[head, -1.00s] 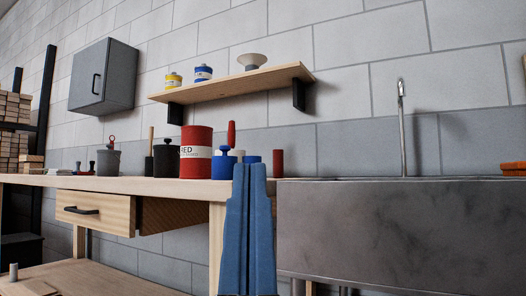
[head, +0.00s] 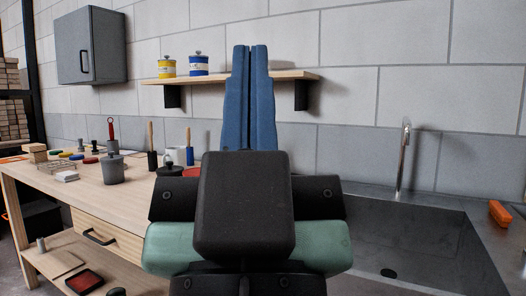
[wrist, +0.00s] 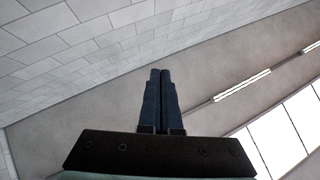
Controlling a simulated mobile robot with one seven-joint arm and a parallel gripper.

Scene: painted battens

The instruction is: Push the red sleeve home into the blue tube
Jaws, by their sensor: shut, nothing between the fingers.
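My gripper (head: 250,48) points up in front of the shelf in the head view, its two blue fingers shut together with nothing between them. It also shows shut in the wrist view (wrist: 160,73), against wall and ceiling. I cannot make out the red sleeve or the blue tube in either view; my arm hides much of the bench's right part. A small blue upright piece (head: 190,156) shows left of my arm, but I cannot tell what it is.
The wooden bench (head: 130,190) holds a grey pot (head: 113,170) and several small items on its left. A shelf (head: 290,75) carries a yellow tin (head: 168,67) and a blue-and-white tin (head: 199,65). A sink (head: 420,240) and an orange block (head: 500,213) are on the right.

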